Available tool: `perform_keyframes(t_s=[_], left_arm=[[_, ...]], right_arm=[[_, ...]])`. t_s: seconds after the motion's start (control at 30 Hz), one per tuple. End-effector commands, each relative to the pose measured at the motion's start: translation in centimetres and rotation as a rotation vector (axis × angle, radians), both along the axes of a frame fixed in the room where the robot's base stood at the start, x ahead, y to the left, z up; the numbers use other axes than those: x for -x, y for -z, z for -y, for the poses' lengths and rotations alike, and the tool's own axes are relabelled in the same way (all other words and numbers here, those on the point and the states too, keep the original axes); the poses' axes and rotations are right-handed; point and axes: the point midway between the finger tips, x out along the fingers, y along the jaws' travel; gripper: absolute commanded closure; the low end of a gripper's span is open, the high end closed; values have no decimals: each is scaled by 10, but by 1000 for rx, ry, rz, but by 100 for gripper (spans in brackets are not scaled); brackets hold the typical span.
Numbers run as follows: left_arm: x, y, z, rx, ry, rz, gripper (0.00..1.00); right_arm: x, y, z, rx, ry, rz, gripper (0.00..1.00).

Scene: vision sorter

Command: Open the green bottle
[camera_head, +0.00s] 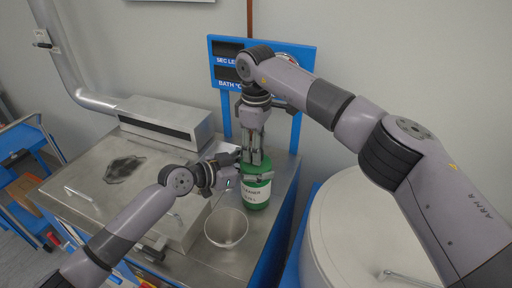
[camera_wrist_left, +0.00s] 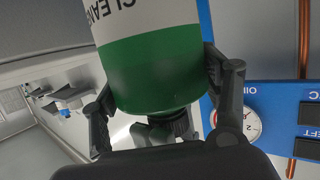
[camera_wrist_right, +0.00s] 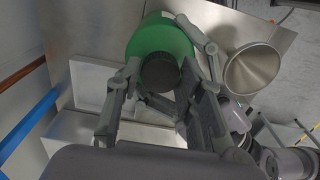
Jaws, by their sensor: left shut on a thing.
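The green bottle (camera_head: 257,193) with a white label stands upright on the steel bench, below the blue panel. My left gripper (camera_head: 236,178) is shut on its upper body from the left. In the left wrist view the bottle (camera_wrist_left: 155,75) sits between both fingers. My right gripper (camera_head: 254,160) points straight down over the bottle top. In the right wrist view the dark cap (camera_wrist_right: 160,73) lies between its fingers (camera_wrist_right: 160,90), which look spread with gaps beside the cap. In the head view the cap is hidden by the grippers.
The blue panel (camera_head: 226,75) stands behind. A large pale round vessel (camera_head: 350,235) is at right.

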Motion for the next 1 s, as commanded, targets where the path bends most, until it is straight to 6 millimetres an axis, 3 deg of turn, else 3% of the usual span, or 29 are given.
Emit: perform_keyframes(t_s=[0.47, 0.63, 0.77, 1.0], left_arm=[[0, 0, 0, 0, -1, -2, 100], [0, 0, 0, 0, -1, -2, 100], [0, 0, 0, 0, -1, -2, 100], [0, 1, 0, 0, -1, -2, 100]], right_arm=[[0, 0, 0, 0, 0, 0, 99], [0, 0, 0, 0, -46, 0, 100], [0, -1, 0, 0, -246, 0, 100], [0, -1, 0, 0, -795, 0, 100]])
